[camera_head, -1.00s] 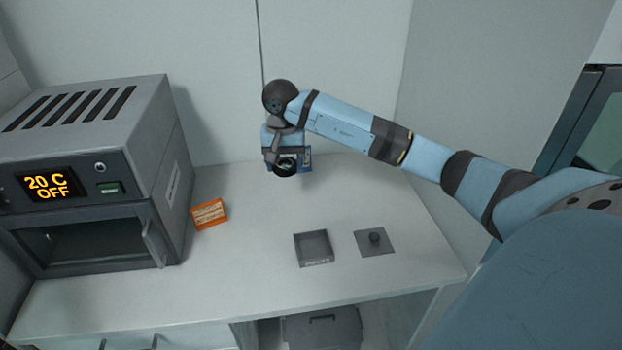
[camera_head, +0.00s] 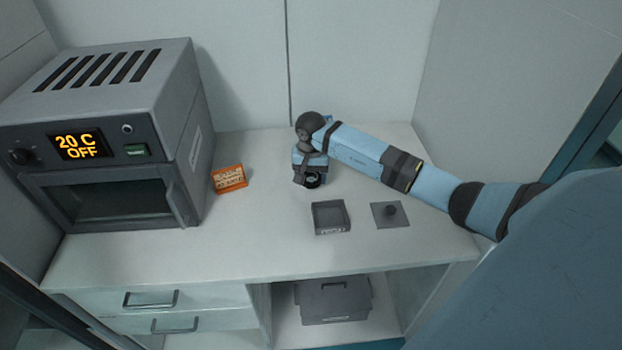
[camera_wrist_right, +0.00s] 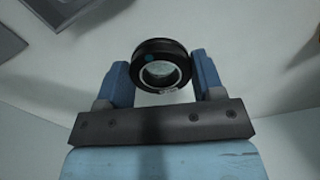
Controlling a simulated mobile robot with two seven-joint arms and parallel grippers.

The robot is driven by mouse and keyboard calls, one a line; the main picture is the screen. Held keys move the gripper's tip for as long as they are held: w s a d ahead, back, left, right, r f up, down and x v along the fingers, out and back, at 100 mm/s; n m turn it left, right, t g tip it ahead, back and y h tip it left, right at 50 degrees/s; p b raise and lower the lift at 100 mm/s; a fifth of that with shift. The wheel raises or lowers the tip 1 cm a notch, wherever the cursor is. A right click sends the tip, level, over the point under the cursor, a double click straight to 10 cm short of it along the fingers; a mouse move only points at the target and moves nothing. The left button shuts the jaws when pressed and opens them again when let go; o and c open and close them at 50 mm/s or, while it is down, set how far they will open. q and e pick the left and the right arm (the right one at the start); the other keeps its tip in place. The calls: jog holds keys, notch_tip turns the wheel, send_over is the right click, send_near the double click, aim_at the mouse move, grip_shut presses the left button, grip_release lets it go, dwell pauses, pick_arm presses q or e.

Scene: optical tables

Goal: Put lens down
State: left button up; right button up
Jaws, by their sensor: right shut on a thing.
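The lens is a short black ring with clear glass in the middle. In the right wrist view the lens (camera_wrist_right: 162,66) sits between the two blue fingers of my right gripper (camera_wrist_right: 160,80), which is shut on it. In the head view the lens (camera_head: 312,181) shows small and dark at the end of my right arm, with my right gripper (camera_head: 311,172) over the back part of the table (camera_head: 260,235). I cannot tell whether the lens touches the tabletop. My left gripper is not in view.
The front middle of the tabletop is clear.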

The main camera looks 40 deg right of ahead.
aim_at(311, 192)
jog(key=shift+f, duration=1.85)
jog(key=shift+f, duration=0.15)
jog(key=o, duration=1)
